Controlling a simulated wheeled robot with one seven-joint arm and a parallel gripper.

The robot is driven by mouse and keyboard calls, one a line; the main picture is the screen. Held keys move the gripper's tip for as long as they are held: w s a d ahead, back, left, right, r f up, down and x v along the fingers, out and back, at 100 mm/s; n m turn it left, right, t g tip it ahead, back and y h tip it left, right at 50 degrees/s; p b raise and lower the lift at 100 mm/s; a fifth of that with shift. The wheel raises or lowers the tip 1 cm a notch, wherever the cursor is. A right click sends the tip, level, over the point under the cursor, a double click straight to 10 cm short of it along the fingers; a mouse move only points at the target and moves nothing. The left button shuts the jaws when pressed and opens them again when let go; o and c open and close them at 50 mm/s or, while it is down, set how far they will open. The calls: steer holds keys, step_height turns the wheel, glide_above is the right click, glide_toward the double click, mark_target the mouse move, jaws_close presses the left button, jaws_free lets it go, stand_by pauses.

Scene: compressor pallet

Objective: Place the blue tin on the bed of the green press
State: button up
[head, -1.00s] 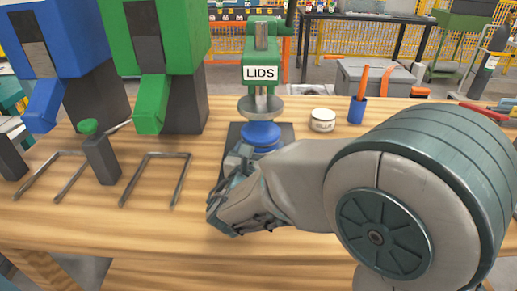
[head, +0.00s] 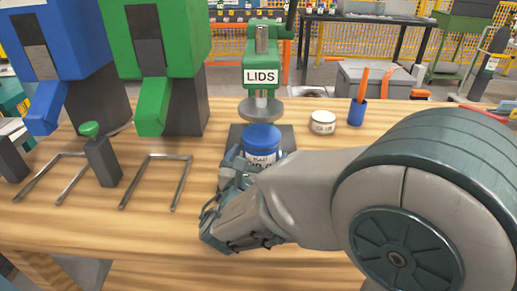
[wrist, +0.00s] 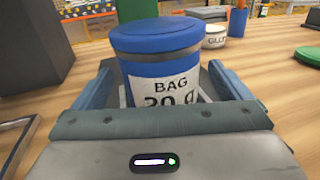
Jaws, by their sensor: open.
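The blue tin (head: 262,139), with a white label reading BAG, stands upright on the dark bed (head: 288,136) of the green press (head: 264,52). The press is marked LIDS, and its round grey plate (head: 260,109) hangs just above the tin's lid. In the wrist view the tin (wrist: 158,60) stands between the two fingers of my gripper (wrist: 160,76). My gripper (head: 236,172) is open at the tin's near side. A gap shows at the right finger; contact on the left is unclear. The tin's lower part is hidden by my gripper.
A white jar (head: 323,122) and a blue cup (head: 357,112) with an orange stick stand right of the press. A green machine (head: 155,60) and a blue machine (head: 58,60) stand at the left.

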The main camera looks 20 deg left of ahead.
steer(key=s, duration=0.9)
steer(key=shift+a+p, duration=0.1)
steer(key=shift+p, duration=0.25)
